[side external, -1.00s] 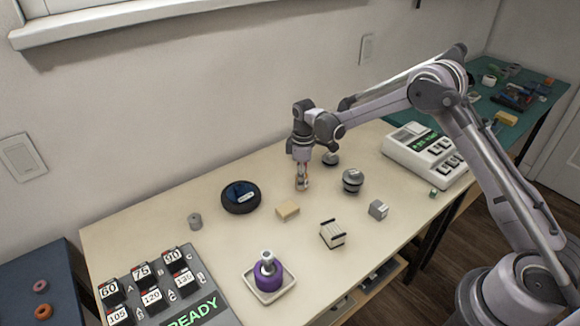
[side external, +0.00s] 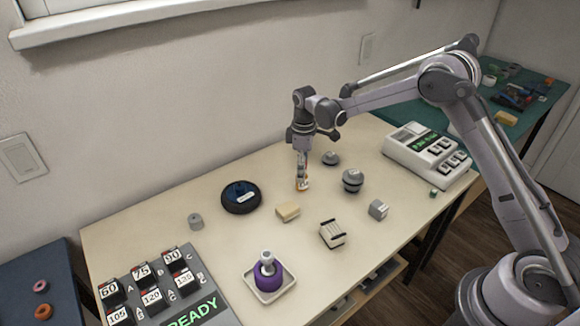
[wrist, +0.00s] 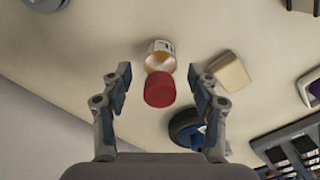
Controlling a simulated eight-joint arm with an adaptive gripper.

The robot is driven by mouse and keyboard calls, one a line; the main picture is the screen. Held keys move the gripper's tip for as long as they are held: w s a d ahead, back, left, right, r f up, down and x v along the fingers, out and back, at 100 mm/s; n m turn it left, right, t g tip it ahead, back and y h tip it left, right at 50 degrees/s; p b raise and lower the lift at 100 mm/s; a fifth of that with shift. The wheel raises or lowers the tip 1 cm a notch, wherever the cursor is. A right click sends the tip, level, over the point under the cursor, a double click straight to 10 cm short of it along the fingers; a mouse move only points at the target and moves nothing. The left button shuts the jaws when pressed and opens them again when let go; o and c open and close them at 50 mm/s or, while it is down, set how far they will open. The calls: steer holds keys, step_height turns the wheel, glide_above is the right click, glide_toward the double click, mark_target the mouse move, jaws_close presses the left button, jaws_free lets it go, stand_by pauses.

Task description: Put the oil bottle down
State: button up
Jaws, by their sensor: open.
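The oil bottle (side external: 303,185), with an orange and white body, stands on the table below my gripper in the side view. In the wrist view its red cap (wrist: 160,90) lies between the fingers, with the white and orange body (wrist: 161,55) beyond it. My gripper (wrist: 160,80) is open, with a finger on each side of the cap and a visible gap to both. In the side view my gripper (side external: 302,168) points down over the bottle and hides its upper part.
Nearby are a beige block (side external: 288,212), a black round device (side external: 240,197), grey weights (side external: 352,181) and a striped block (side external: 332,234). A purple item (side external: 265,277) sits on a tray at the front. A white keypad device (side external: 428,150) stands at the right.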

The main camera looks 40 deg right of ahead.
step_height(320, 180, up, 9)
steer(key=shift+s+f, duration=0.1)
steer(key=shift+f, duration=0.05)
steer(key=s+r+m+t, duration=0.3)
steer(key=s+r+m, duration=0.1)
steer(key=s+r, duration=0.75)
steer(key=s+f+m+t, duration=0.1)
steer(key=s+m+t, duration=0.1)
steer(key=s, duration=0.6)
steer(key=s+a+f+m+t, duration=0.1)
steer(key=s+m+t, duration=0.1)
steer(key=s, duration=0.6)
steer(key=shift+f+m, duration=0.35)
steer(key=shift+m, duration=0.15)
